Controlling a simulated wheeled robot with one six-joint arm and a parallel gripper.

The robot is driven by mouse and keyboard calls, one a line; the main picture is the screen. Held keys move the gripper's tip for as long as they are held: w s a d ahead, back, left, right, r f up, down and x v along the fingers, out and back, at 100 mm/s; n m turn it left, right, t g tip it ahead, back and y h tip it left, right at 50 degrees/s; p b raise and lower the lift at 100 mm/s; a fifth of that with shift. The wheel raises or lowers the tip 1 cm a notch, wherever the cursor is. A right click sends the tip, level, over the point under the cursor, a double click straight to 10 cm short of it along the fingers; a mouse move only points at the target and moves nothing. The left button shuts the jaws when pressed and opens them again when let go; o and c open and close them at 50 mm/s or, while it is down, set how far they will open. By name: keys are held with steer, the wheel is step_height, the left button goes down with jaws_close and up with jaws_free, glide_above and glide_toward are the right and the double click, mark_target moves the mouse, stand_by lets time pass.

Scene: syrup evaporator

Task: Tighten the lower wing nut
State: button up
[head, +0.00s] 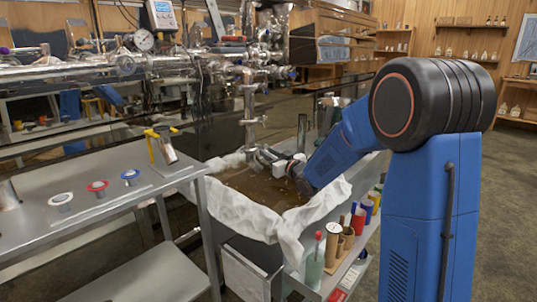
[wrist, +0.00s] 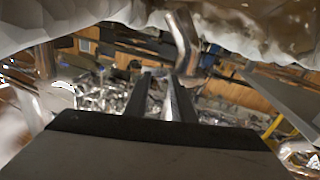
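The wing nut itself is too small to make out in either view. In the head view a shiny vertical pipe (head: 249,104) with clamp-like joints comes down to the cloth-lined tank. My gripper (head: 264,156) is low beside the pipe's lower end, just above the brown liquid. I cannot tell whether it touches the pipe. In the wrist view my gripper (wrist: 160,98) shows two dark fingers, apart with a narrow gap and nothing clearly held between them. A bent shiny pipe (wrist: 182,45) shows beyond the fingertips.
White cloth (head: 240,214) lines the tank (head: 246,275) around my forearm. A steel table (head: 95,215) at left holds several small round fittings and a yellow-handled metal piece (head: 163,146). Bottles and tubes stand on a shelf along the tank's right side. Shiny pipework fills the back.

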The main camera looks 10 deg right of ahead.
steer(key=v, duration=0.7)
steer(key=s+d+m+g+h, duration=0.2)
steer(key=s+d+g+h, duration=0.15)
steer(key=s, duration=0.65)
steer(key=s+d+m+g+h, duration=0.2)
steer(key=s+d+h, duration=0.2)
steer(key=s, duration=0.6)
steer(key=s+a+f+g, duration=0.1)
steer(key=s+f+g, duration=0.2)
steer(key=s, duration=1.1)
steer(key=s+a+f+m+g+y, duration=0.1)
steer(key=s+a+f+g, duration=0.1)
steer(key=s, duration=1.2)
step_height(320, 180, down, 2)
steer(key=shift+g, duration=0.75)
steer(key=shift+d, duration=0.1)
